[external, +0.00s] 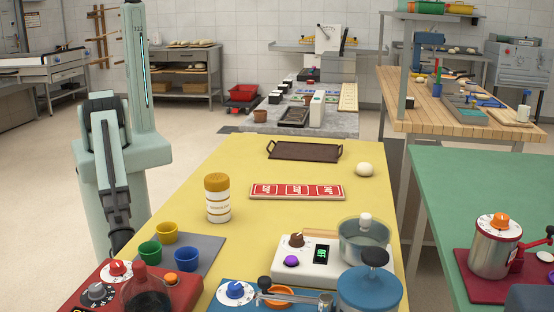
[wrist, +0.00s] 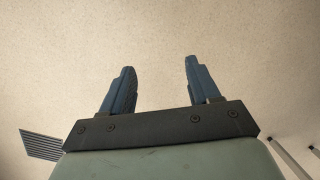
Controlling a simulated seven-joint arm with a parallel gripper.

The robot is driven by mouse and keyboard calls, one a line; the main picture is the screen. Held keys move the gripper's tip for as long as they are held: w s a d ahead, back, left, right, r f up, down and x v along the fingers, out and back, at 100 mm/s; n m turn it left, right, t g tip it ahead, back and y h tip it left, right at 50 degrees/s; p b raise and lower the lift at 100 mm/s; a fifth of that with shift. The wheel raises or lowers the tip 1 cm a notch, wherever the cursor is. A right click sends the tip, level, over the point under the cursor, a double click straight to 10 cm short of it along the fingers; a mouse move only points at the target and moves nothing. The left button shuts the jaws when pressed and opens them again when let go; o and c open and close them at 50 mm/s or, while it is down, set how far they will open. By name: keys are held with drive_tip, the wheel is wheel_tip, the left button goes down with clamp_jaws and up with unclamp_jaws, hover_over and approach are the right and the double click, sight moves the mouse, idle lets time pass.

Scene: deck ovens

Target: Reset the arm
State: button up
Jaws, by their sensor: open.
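My gripper (wrist: 160,88) shows in the wrist view with its two dark blue fingers apart and nothing between them. In the external view my pale green arm stands at the left, beside the yellow table (external: 225,160). The arm is folded, with its dark forearm hanging down toward the table's front left corner. The fingers cannot be made out clearly in the external view.
On the yellow table are a spice jar (external: 218,198), red sign (external: 297,191), brown tray (external: 304,151), dough ball (external: 364,169), coloured cups (external: 167,232), a white scale with a glass pot (external: 364,240) and a red device (external: 120,285). A green table (external: 470,180) stands right. Floor at left is clear.

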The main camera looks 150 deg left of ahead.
drive_tip(key=s+a+f+n+g, duration=0.1)
drive_tip(key=s+a+g, duration=0.1)
drive_tip(key=s, duration=0.9)
drive_tip(key=s+a+f+n+g+h, duration=0.1)
drive_tip(key=s+a+f+n+g, duration=0.1)
drive_tip(key=s, duration=1)
drive_tip(key=shift+a+f+g, duration=0.15)
drive_tip(key=shift+a+g, duration=0.25)
drive_tip(key=shift+a, duration=0.15)
drive_tip(key=shift+w, duration=0.1)
idle(0.5)
